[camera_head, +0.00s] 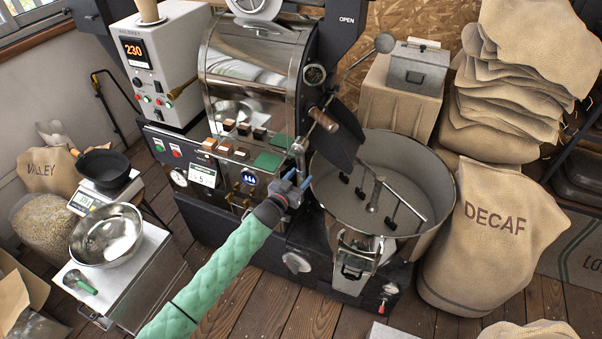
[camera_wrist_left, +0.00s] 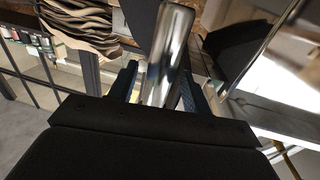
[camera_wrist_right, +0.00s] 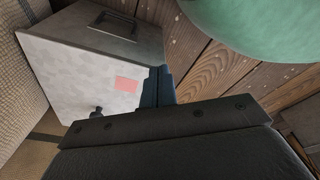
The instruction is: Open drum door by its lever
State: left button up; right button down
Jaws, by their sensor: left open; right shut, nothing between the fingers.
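The roaster's steel drum (camera_head: 255,70) stands at the back centre in the head view. A pale upright metal bar (camera_head: 299,147), which looks like the door lever, is at the drum's lower right front. My left gripper (camera_head: 292,180) is just below it, open. In the left wrist view the shiny bar (camera_wrist_left: 167,55) rises between the blue fingers of my left gripper (camera_wrist_left: 158,88); whether they touch it I cannot tell. The drum door's own outline is unclear. My right gripper (camera_wrist_right: 158,85) shows only in the right wrist view, shut and empty.
A round cooling bin (camera_head: 440,225) with stirring arms is right of my left gripper. A dark chute plate (camera_head: 335,140) and a wooden handle (camera_head: 323,119) are just above. A grey metal box (camera_wrist_right: 85,75) lies beyond my right gripper. Sacks stand at right.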

pick_arm(q)
jog(key=shift+w+d, duration=0.35)
jog(key=shift+w, duration=0.25)
pick_arm(e)
jog(key=shift+s+d+f, duration=0.1)
jog(key=shift+s+f, duration=0.1)
jog(key=shift+s, duration=0.5)
pick_arm(q)
grip_shut()
pick_arm(e)
jog(key=shift+d, duration=0.1)
pick_arm(q)
jog(key=shift+s+d, duration=0.1)
